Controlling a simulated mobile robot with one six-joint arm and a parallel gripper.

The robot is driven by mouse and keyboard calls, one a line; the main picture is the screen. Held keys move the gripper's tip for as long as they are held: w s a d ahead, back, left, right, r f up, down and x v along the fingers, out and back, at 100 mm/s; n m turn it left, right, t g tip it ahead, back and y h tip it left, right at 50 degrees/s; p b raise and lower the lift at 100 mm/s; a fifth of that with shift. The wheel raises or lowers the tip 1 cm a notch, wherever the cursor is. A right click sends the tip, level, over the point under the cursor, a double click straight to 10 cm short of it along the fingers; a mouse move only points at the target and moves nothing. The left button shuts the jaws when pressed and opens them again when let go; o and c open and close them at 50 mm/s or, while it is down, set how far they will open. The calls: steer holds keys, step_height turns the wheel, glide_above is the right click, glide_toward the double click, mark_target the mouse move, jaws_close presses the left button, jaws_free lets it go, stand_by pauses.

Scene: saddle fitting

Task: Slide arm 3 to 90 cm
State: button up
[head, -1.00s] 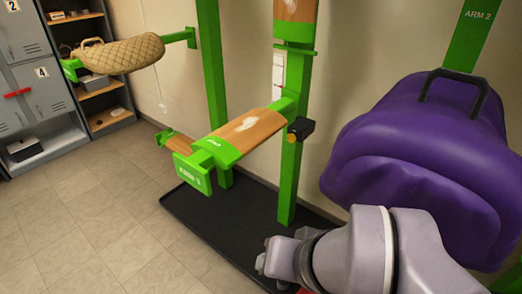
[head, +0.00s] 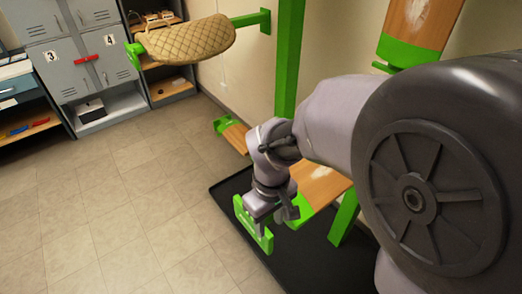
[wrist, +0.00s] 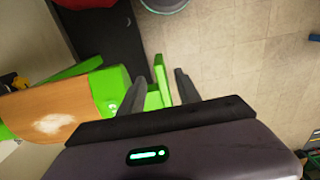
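Arm 3 is a wooden-topped bracket (head: 320,184) with a green end plate (head: 252,224), low over the black base tray. My gripper (head: 274,210) is at the end plate. In the wrist view its two fingers (wrist: 160,92) are apart, with the upright green plate (wrist: 160,74) between them; I see gaps and cannot tell of any contact. The wood top with a pale worn patch (wrist: 50,115) lies left of the fingers. The black and yellow knob (wrist: 12,82) by the post shows at the left edge. The height scale is hidden in the head view.
A tan quilted saddle (head: 190,40) sits on a higher green arm at the back. The black tray (head: 232,190) lies under arm 3. Lockers (head: 75,60) and shelves stand far left. The tiled floor at left is clear.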

mark_target(268, 245)
steer(key=f+b, duration=0.2)
steer(key=f, duration=0.5)
steer(key=f+b, duration=0.3)
steer(key=f, duration=0.3)
steer(key=shift+w+f, duration=0.2)
steer(key=shift+f, duration=0.15)
jaws_close()
stand_by(0.5)
